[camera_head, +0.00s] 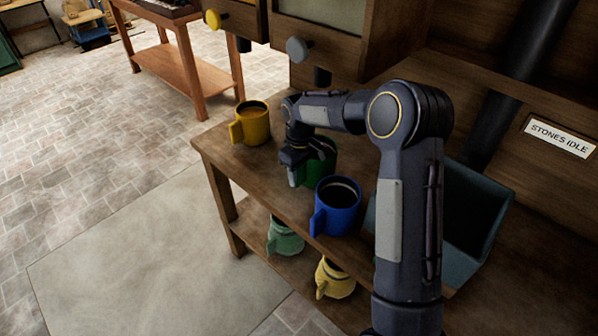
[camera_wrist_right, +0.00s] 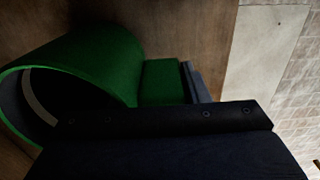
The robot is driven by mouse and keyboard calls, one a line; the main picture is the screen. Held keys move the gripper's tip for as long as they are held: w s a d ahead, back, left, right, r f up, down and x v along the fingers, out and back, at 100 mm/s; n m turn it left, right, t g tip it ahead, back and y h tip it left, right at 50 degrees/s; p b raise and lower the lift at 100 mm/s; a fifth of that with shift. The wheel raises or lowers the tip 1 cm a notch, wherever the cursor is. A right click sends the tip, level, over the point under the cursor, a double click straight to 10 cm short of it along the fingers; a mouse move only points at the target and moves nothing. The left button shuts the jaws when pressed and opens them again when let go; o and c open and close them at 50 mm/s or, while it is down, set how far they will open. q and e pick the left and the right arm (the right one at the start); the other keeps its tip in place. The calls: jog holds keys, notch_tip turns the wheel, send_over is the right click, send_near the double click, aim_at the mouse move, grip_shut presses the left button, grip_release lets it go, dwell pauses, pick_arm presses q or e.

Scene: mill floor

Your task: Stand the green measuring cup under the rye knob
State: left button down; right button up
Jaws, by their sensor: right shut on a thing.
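The green measuring cup (camera_head: 321,170) is on the wooden bench, partly hidden behind my right gripper (camera_head: 300,168). My right gripper is shut on the cup's handle. In the right wrist view the green cup (camera_wrist_right: 95,62) shows its round side and open rim, with the handle between the fingers (camera_wrist_right: 185,95). I cannot tell whether its base touches the bench. A yellow knob (camera_head: 212,19) and a grey knob (camera_head: 297,49) stick out of the wooden cabinet above, each with a dark spout near it. No label shows which is rye. My left gripper is out of view.
A yellow cup (camera_head: 252,122) stands on the bench to the left, and a blue cup (camera_head: 337,207) stands close in front of the green one. A pale green cup (camera_head: 285,238) and a pale yellow cup (camera_head: 335,278) are on the lower shelf. A teal bin (camera_head: 478,212) is at right.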

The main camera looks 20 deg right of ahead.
dwell(0.4)
jog(key=o, duration=1.5)
jog(key=shift+c, duration=0.2)
